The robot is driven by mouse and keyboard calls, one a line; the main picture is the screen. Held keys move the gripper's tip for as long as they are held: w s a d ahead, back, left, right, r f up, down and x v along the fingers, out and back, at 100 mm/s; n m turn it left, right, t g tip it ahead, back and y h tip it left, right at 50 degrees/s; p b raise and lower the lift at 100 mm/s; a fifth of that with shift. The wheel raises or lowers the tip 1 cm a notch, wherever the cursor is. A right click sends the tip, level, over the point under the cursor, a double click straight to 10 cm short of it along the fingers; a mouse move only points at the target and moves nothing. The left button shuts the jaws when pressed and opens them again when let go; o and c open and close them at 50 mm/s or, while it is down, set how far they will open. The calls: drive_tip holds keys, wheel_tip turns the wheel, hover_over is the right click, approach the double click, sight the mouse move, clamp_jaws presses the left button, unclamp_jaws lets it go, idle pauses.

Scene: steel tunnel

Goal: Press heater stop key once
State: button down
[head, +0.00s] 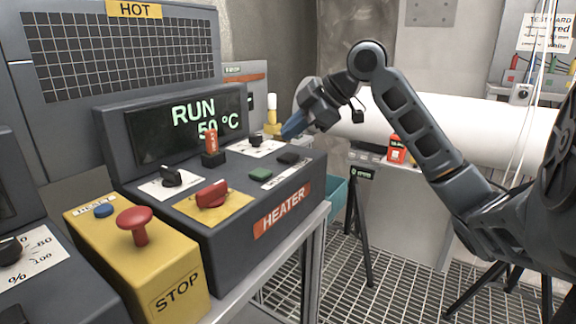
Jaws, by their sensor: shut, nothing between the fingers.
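The heater console (225,200) has an orange HEATER label, and its display (190,122) reads RUN 50 °C. On its sloped top are a green key (260,174) and a dark key (289,158) side by side; the small lettering in front of them is too small to read for certain. My gripper (286,132) is shut and empty. Its blue-grey fingertips appear above the console's far right part, beyond the dark key in the picture. I cannot tell the exact gap.
The console also carries a red knob (212,193), black knobs (172,176) and an orange-red upright piece (211,142). A yellow STOP box (175,285) with a red mushroom button (138,222) and blue button (103,210) stands in front. A white pipe (460,125) lies behind my arm.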

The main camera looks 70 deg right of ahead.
sight(292, 157)
drive_tip(key=shift+f+b, duration=0.55)
drive_tip(key=shift+f, duration=0.6)
idle(1.1)
drive_tip(key=shift+f+b, duration=0.4)
drive_tip(key=shift+b, duration=0.05)
drive_tip(key=shift+f+b, duration=0.45)
idle(0.6)
drive_tip(key=shift+r, duration=0.15)
drive_tip(key=shift+r+p, duration=0.6)
drive_tip(key=shift+r, duration=0.15)
drive_tip(key=shift+r+p, duration=1.7)
drive_tip(key=shift+r, duration=0.8)
drive_tip(key=shift+r, duration=0.1)
